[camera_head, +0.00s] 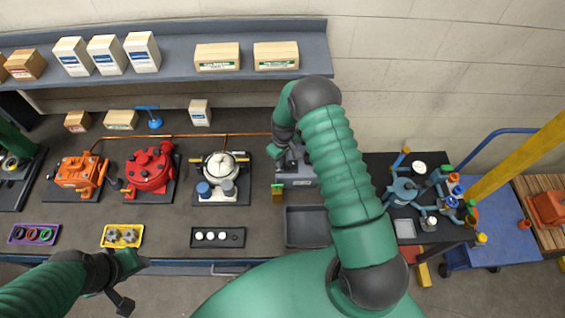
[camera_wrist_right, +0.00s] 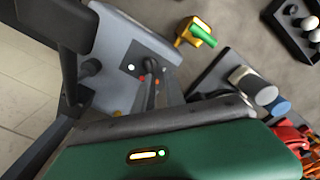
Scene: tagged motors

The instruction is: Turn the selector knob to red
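A grey control box (camera_head: 298,178) stands on the bench, right of the white-topped motor, partly hidden by my right arm. In the right wrist view its panel (camera_wrist_right: 130,62) carries a dark selector knob (camera_wrist_right: 150,67). A white dot, a red dot and orange marks sit around the knob; its exact pointing is unclear. My right gripper (camera_head: 288,152) is at the box, above and behind its panel. Its fingers are largely hidden, and contact with the knob cannot be told. My left gripper (camera_head: 126,284) is open and empty in front of the bench, far from the box.
A yellow-and-green padlock-like piece (camera_wrist_right: 196,34) lies beside the box. The white-topped motor (camera_head: 222,172) and red motor (camera_head: 150,168) stand to the left. An empty dark tray (camera_head: 307,228) lies in front. A shelf (camera_head: 180,70) with cartons runs behind.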

